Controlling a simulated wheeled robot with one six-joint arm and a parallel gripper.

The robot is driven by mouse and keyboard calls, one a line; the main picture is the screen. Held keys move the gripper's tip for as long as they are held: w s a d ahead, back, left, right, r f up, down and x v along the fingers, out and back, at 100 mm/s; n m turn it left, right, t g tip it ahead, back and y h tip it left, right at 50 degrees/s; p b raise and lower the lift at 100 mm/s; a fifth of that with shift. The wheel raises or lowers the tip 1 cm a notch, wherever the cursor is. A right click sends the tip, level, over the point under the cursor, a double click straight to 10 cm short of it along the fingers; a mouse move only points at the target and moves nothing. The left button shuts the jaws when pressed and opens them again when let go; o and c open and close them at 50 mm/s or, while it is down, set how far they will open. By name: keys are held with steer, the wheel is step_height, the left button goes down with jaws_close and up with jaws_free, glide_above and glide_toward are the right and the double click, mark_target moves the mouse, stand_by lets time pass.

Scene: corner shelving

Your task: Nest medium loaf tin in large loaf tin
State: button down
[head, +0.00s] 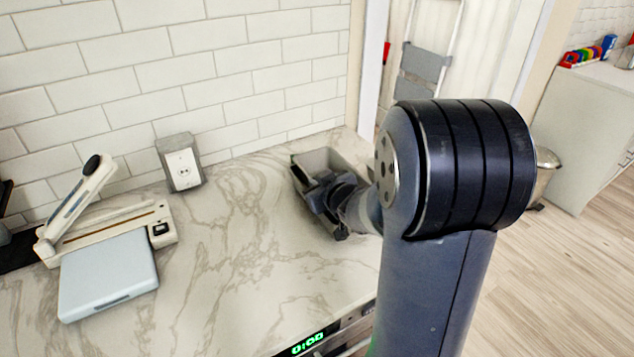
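A grey rectangular loaf tin (345,159) stands on the marble counter near its right end. My gripper (322,203) is over the tin, reaching in from the right, and covers much of its inside and front. Its fingertips are dark and small here, and I cannot tell whether they are open or shut, or whether they hold anything. A second loaf tin cannot be told apart clearly; it may be hidden by my gripper and arm.
On the marble counter (235,245), a lever device (110,225) and a pale blue flat box (107,280) stand at left. The counter's middle is clear. An appliance with a green display (308,343) is below the front edge.

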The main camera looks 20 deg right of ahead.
steer(key=shift+f, duration=0.35)
steer(key=c, duration=1.6)
jaws_free()
steer(key=shift+r, duration=0.1)
steer(key=shift+r+p, duration=3.3)
steer(key=shift+r, duration=0.1)
step_height(320, 180, up, 7)
steer(key=p, duration=0.7)
